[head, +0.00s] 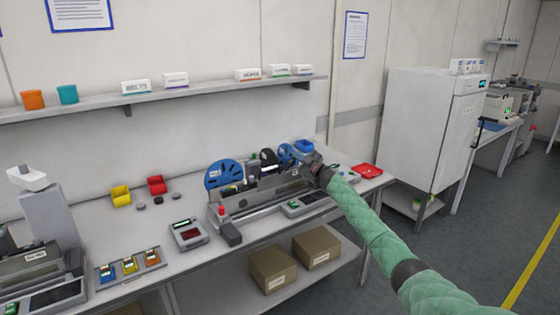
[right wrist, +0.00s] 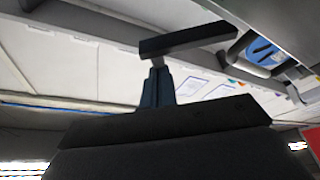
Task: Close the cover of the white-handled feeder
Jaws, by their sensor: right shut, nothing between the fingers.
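The feeder assembly (head: 262,191) lies along the bench, a long grey body with blue reels (head: 225,173) behind it. My right gripper (head: 307,159) is over that right end, shut and empty. In the right wrist view its narrow closed fingers (right wrist: 158,82) point up at a dark bar (right wrist: 190,38), seemingly at or very near it; contact is unclear. A blue reel (right wrist: 262,53) shows at the right there. My left gripper is out of view.
A red tray (head: 367,171) lies to the right of my right gripper. A small grey device (head: 187,234) and a yellow bin (head: 120,196) stand to the left. A wall shelf (head: 200,92) runs above the bench. Cardboard boxes (head: 272,270) sit below.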

